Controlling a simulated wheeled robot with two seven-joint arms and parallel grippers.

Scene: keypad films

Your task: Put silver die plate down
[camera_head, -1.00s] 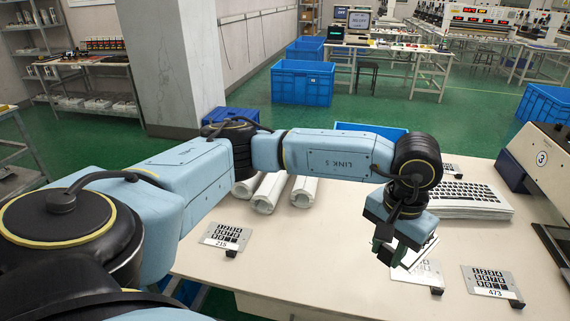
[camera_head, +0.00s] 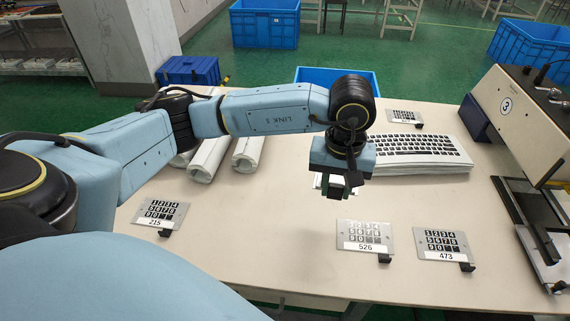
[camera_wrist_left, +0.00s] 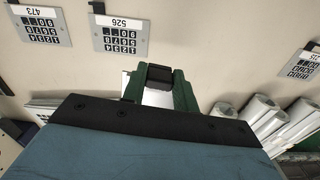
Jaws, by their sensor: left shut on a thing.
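My left gripper (camera_head: 340,192) is shut on the black tab (camera_wrist_left: 159,76) of a silver die plate. The plate (camera_wrist_left: 158,97) shows as a pale strip between the green fingers in the left wrist view; most of it is hidden, and its number cannot be read. It hangs above the table, behind and left of plate 526. Die plate 526 (camera_head: 364,237) lies flat at the front middle. Plate 473 (camera_head: 443,245) lies to its right, plate 215 (camera_head: 160,213) at the left. Another plate (camera_head: 404,118) lies at the back. My right gripper is not in view.
White rolls (camera_head: 208,158) lie at the back left of the table (camera_head: 270,235). A stack of keypad sheets (camera_head: 420,166) lies behind the gripper to the right. A machine marked 3 (camera_head: 520,110) stands at the right edge. The table between plates 215 and 526 is bare.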

